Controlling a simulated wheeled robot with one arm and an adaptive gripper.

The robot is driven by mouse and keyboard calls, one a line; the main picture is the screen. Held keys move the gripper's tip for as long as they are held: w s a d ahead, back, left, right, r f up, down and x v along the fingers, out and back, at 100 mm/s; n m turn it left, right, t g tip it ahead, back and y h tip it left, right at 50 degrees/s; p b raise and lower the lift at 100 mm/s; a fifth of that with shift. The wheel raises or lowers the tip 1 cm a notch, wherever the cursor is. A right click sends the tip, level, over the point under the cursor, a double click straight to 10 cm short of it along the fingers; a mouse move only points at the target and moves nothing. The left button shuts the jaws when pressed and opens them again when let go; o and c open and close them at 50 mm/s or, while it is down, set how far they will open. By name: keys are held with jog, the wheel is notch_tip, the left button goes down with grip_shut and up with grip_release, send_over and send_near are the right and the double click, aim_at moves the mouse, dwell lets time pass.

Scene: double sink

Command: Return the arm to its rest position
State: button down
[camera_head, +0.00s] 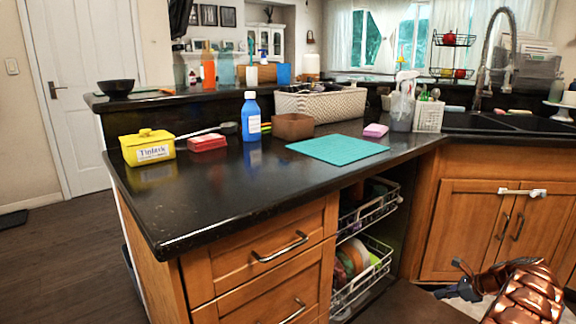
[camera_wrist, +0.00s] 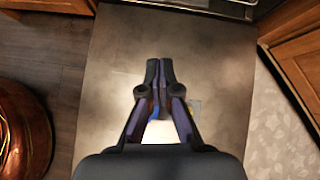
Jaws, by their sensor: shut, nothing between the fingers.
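My gripper (camera_wrist: 160,68) is in the middle of the wrist view, with its two dark fingers together at the tips and nothing between them. It points over a flat grey-brown panel (camera_wrist: 105,100), which looks like the lowered dishwasher door and also shows at the bottom of the head view (camera_head: 405,308). The dark end of my arm is at the lower right of the head view, low in front of the wooden cabinets. My gripper's fingertips are hard to make out there.
The open dishwasher racks (camera_head: 362,268) hold dishes. Drawers (camera_head: 265,250) and a black countertop (camera_head: 235,195) stand left of them. On the counter are a yellow box (camera_head: 147,147), a blue bottle (camera_head: 251,115) and a teal mat (camera_head: 337,149). The sink (camera_head: 520,123) is at right.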

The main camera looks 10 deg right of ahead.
jog(key=w+a+r+n+g+y+p, duration=0.1)
jog(key=w+a+r+n+p, duration=0.2)
jog(key=a+r, duration=0.75)
jog(key=s+a+r+n+g+p, duration=0.2)
jog(key=s+a+r+n+p, duration=0.2)
jog(key=a+r, duration=0.45)
jog(key=s+a+r+n+g+p, duration=0.1)
jog(key=s+a+r+n+p, duration=0.25)
jog(key=a+r, duration=0.5)
jog(key=s+a+r+n+g+p, duration=0.2)
jog(key=s+a+r+n+p, duration=0.2)
jog(key=a+r, duration=0.45)
jog(key=s+a+r+n+g+h+p, duration=0.1)
jog(key=s+a+r+n+p, duration=0.3)
jog(key=s, duration=0.4)
jog(key=s+a+r+n+g+h+p, duration=0.1)
jog(key=s+a+r+n+h+p, duration=0.2)
jog(key=s+a+r, duration=0.5)
jog(key=s+d+r+n+p, duration=0.1)
jog(key=s+n+p, duration=0.1)
jog(key=s, duration=0.4)
jog(key=s+d+r+n+h+p, duration=0.1)
jog(key=s+n+p, duration=0.1)
jog(key=s, duration=0.5)
jog(key=s+d+r+n+g+h+p, duration=0.1)
jog(key=s+n+p, duration=0.1)
jog(key=s+p, duration=0.2)
jog(key=s, duration=0.3)
jog(key=shift+d+r, duration=0.4)
